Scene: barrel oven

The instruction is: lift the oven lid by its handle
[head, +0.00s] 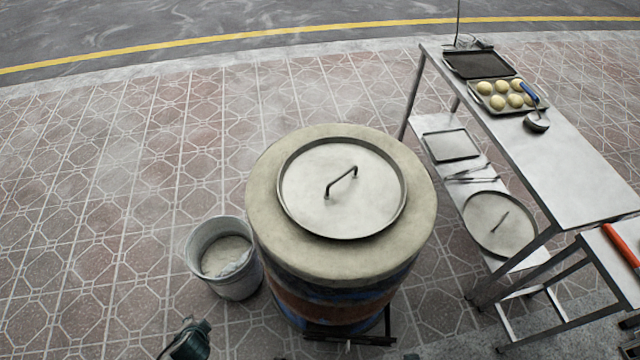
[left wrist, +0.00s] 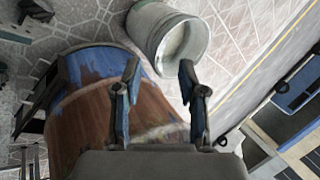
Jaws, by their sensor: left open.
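The round metal oven lid (head: 310,205) lies flat on the pale top rim (head: 265,215) of the barrel oven. Its dark bar handle (head: 341,182) stands up across the lid's middle, with nothing touching it. My left gripper (head: 190,340) shows only in part at the bottom edge of the head view, below the bucket and left of the barrel, away from the handle. In the left wrist view my left gripper (left wrist: 159,66) has its two fingers spread and nothing between them. The barrel's blue and brown side (left wrist: 85,115) shows behind them; the lid is not visible there. My right gripper is not visible.
A metal bucket (head: 198,258) stands on the paving left of the barrel; it also shows in the left wrist view (left wrist: 155,28). A steel table (head: 585,175) at right holds a tray of dough balls (head: 490,102). Another round lid (head: 488,235) lies on its lower shelf.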

